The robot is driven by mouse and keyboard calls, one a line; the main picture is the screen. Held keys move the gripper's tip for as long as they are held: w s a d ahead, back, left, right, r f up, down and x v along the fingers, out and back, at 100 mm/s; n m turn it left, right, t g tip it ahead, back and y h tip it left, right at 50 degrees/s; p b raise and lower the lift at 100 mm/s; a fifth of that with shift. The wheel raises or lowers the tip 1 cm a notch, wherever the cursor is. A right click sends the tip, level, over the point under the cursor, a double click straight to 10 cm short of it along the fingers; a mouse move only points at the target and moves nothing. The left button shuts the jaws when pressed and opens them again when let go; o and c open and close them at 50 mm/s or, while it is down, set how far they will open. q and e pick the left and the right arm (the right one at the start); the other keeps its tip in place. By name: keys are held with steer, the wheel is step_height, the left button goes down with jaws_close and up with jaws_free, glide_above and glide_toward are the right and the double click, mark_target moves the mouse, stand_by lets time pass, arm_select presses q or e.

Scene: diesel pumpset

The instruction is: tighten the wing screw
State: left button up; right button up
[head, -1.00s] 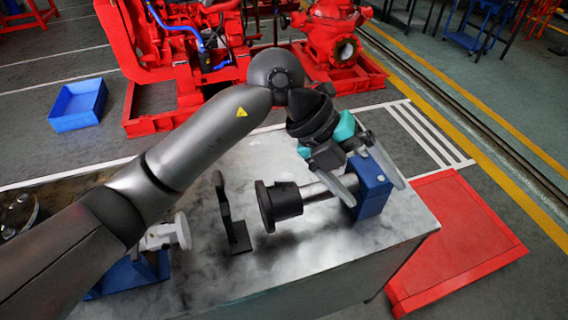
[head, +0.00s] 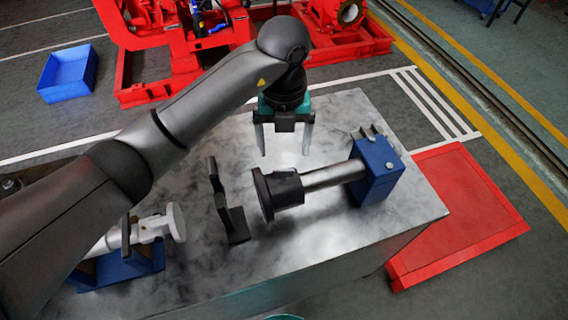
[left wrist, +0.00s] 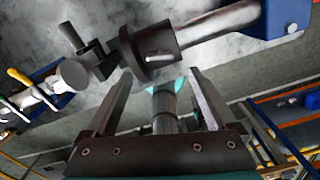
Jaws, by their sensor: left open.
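The wing screw (head: 367,132) appears to be the small metal piece on top of the blue block (head: 377,172) at the table's right; its details are too small to tell. The block holds a silver shaft (head: 333,175) with a black flanged hub (head: 280,191) at its left end. These also show in the left wrist view, the hub (left wrist: 150,50) close ahead of the fingers. My left gripper (head: 285,150) is open and empty, fingers down, behind the hub and left of the block. A teal sliver (head: 285,317) at the bottom edge may be my right gripper; its jaws are hidden.
A black angled bracket (head: 229,212) stands left of the hub. A white flanged part (head: 160,226) rests on a blue stand (head: 122,268) at the table's left.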

mark_target(283, 169)
arm_select(q)
step_height(283, 169, down, 7)
steer(key=shift+f, duration=0.15)
arm_select(e)
steer(key=shift+w+a+r, duration=0.1)
steer(key=shift+w+r, duration=0.25)
steer(key=shift+w, duration=0.15)
arm_select(q)
steer(key=shift+c, duration=0.3)
steer(key=c, duration=1.3)
arm_select(e)
steer(key=shift+f, duration=0.1)
